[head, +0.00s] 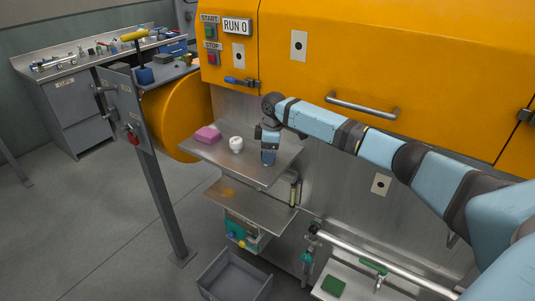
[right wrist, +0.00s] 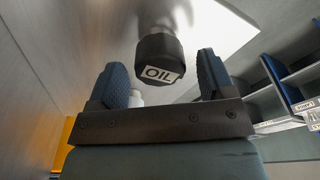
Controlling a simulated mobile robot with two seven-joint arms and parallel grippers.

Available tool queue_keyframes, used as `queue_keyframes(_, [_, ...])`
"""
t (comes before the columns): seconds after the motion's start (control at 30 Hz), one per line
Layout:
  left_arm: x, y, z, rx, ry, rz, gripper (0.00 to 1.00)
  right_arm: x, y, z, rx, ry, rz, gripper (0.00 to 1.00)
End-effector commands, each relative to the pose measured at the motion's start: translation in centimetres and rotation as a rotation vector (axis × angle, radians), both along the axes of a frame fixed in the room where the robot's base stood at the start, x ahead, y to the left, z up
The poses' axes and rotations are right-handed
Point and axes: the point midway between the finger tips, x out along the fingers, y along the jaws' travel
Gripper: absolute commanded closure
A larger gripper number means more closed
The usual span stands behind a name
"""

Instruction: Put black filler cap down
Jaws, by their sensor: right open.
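The black filler cap (right wrist: 160,62), many-sided with a white OIL label, shows in the right wrist view between the two blue fingers of my right gripper (right wrist: 162,80). The fingers are spread, with visible gaps to both sides of the cap. In the head view my right gripper (head: 268,158) points down at the right part of the upper steel shelf (head: 262,178). The cap cannot be made out there. My left gripper is not in view.
A white jar (head: 236,144) and a pink block or cloth (head: 207,134) lie left of my right gripper on the shelf. A lower shelf (head: 250,208) is below. The orange machine (head: 370,60) stands behind. A grey bin (head: 235,278) sits on the floor.

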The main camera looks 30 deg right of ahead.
Motion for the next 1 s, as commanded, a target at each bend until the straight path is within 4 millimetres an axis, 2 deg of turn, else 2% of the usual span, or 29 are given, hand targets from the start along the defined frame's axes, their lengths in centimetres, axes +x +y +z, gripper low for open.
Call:
queue_keyframes(0.4, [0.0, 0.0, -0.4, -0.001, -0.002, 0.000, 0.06, -0.5, -0.9, 8.5, -0.001, -0.003, -0.001, 0.25])
queue_keyframes(0.53, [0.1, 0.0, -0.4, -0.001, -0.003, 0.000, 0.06, -0.6, -1.1, 10.1, -0.001, -0.001, 0.000, 0.25])
queue_keyframes(0.63, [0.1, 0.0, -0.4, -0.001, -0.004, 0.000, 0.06, -0.7, -0.9, 10.6, 0.000, -0.001, 0.001, 0.25])
queue_keyframes(0.7, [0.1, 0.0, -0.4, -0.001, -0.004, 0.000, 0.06, -0.8, -0.1, 9.8, 0.003, -0.009, 0.006, 0.25])
queue_keyframes(0.77, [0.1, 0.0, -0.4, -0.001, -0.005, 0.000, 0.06, -1.1, 1.4, 8.1, 0.007, -0.025, 0.015, 0.25])
queue_keyframes(0.87, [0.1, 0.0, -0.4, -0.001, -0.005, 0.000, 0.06, -2.1, 5.8, 3.7, 0.032, -0.082, 0.033, 0.25])
queue_keyframes(0.9, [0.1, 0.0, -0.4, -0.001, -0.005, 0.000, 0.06, -2.9, 8.0, 1.6, 0.050, -0.114, 0.039, 0.25])
queue_keyframes(1.0, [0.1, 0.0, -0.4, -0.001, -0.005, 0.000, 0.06, -5.3, 13.4, -2.6, 0.118, -0.206, 0.041, 0.25])
